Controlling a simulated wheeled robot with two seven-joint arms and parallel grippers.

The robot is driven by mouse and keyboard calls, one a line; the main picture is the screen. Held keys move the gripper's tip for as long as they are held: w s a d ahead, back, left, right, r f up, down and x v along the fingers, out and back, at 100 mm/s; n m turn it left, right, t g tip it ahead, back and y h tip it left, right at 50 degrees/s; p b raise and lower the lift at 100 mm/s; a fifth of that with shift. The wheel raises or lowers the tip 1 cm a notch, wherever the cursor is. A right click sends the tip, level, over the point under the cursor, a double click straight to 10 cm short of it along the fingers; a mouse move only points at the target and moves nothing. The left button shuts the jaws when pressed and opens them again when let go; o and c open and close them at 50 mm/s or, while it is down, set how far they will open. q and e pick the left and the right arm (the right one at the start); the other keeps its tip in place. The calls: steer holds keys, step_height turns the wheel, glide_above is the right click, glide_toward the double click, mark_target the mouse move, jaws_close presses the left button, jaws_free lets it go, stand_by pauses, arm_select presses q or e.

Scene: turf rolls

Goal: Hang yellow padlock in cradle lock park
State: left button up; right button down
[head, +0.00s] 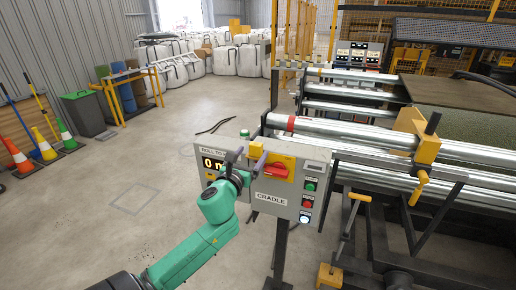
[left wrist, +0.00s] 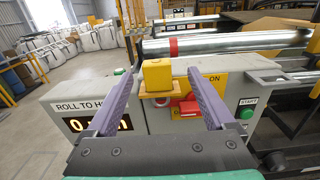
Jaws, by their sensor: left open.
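The yellow padlock (left wrist: 156,73) is a small block on a yellow ledge (left wrist: 146,92) at the front of the grey CRADLE control box (head: 268,198). A pale ring shows just below the ledge; I cannot tell whether it is the shackle. In the head view the padlock (head: 256,149) is small and partly covered by my fingers. My left gripper (left wrist: 160,62) is open, its two purple fingers on either side of the padlock with gaps visible. It also shows in the head view (head: 248,156) in front of the box. My right gripper is out of view.
A red switch (left wrist: 188,108) on a yellow plate sits right beside the padlock. Steel rollers (head: 370,136) run behind the box. Open floor (head: 130,160) lies left.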

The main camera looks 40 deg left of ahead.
mark_target(255, 148)
arm_select(q)
steer(key=shift+w+a+r, duration=0.1)
steer(key=shift+w+a, duration=0.05)
steer(key=shift+w, duration=0.3)
steer(key=x, duration=0.2)
steer(key=p+x, duration=0.1)
steer(key=x, duration=0.1)
steer(key=shift+w+a+p, duration=0.1)
steer(key=shift+a+p, duration=0.2)
steer(key=shift+a, duration=0.05)
steer(key=shift+w+f, duration=0.2)
steer(key=shift+f, duration=0.05)
steer(key=shift+d, duration=0.1)
steer(key=shift+s, duration=0.1)
steer(key=c, duration=0.3)
steer(key=shift+s+r, duration=0.1)
steer(key=shift+s, duration=0.05)
steer(key=c, duration=1.1)
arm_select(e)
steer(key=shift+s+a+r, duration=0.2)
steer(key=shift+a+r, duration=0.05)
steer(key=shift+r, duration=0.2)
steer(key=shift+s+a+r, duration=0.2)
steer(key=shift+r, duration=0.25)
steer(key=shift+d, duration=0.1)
